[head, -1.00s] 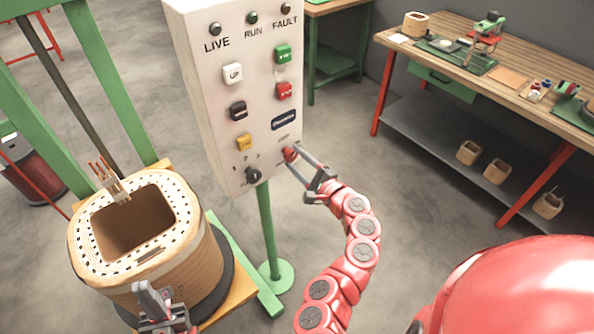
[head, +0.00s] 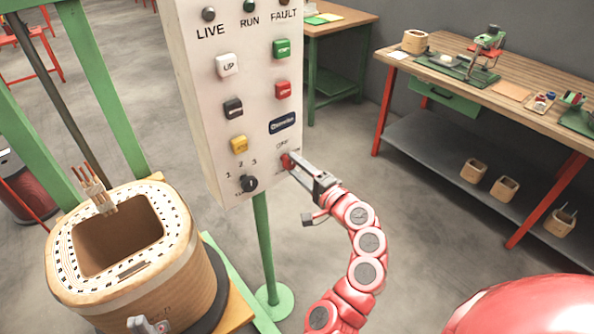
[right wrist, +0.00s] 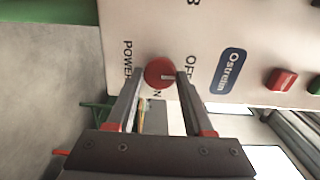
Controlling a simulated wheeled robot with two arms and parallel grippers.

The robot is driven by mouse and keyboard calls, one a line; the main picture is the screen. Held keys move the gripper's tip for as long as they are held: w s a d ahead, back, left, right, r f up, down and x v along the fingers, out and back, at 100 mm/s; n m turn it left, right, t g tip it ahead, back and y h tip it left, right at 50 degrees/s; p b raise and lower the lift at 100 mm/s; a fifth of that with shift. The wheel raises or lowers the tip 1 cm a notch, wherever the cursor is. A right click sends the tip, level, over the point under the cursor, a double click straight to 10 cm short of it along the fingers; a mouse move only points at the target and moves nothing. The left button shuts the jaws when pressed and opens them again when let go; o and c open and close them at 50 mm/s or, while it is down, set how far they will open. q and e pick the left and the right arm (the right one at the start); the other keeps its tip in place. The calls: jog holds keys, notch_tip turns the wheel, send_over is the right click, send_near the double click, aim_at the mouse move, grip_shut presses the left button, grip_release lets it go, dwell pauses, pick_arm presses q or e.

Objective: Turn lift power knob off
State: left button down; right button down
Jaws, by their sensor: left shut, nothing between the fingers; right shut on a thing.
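The lift power knob is a small red round knob (head: 286,161) low on the right of the white control panel (head: 206,150).
A black selector knob (head: 248,184) and several push buttons share the panel, including a yellow one (head: 239,145). The panel stands on a green post (head: 265,245). The wooden coil (head: 150,285) is at lower left. A workbench (head: 545,105) stands at right, with open floor between.

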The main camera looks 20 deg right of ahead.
dwell(0.3)
jog(key=shift+c, duration=1.4)
grip_release()
jog(key=p+v, duration=0.3)
jog(key=v, duration=1.4)
jog(key=shift+s, duration=0.2)
jog(key=shift+d, duration=0.1)
